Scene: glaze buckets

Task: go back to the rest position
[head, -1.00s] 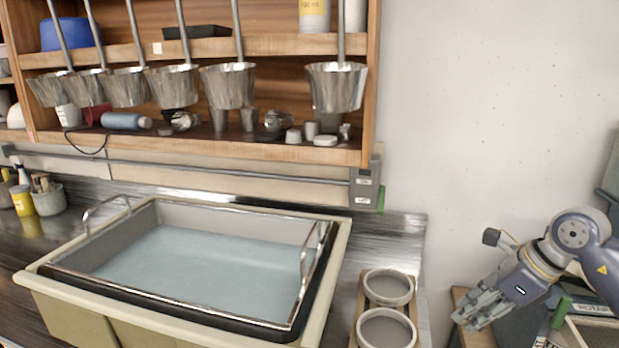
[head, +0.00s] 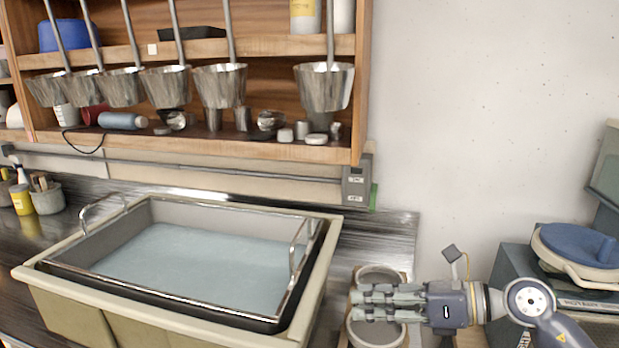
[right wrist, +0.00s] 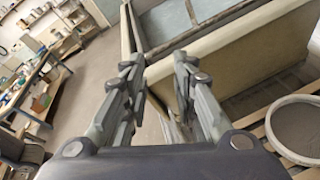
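My right gripper (head: 357,303) is at the lower right of the head view, its fingers pointing left. In the picture it crosses in front of the two round buckets beside the sink; I cannot tell its height above them. In the right wrist view the two fingers (right wrist: 158,72) stand apart with nothing between them, so it is open and empty. My left gripper is in neither view.
A sink basin (head: 325,250) with a wire-handled frame and pale liquid stands left of the gripper. Round buckets (head: 378,274) sit on a wooden board. A blue-lidded container (head: 578,245) stands at right. Ladles (head: 325,88) hang before the shelf.

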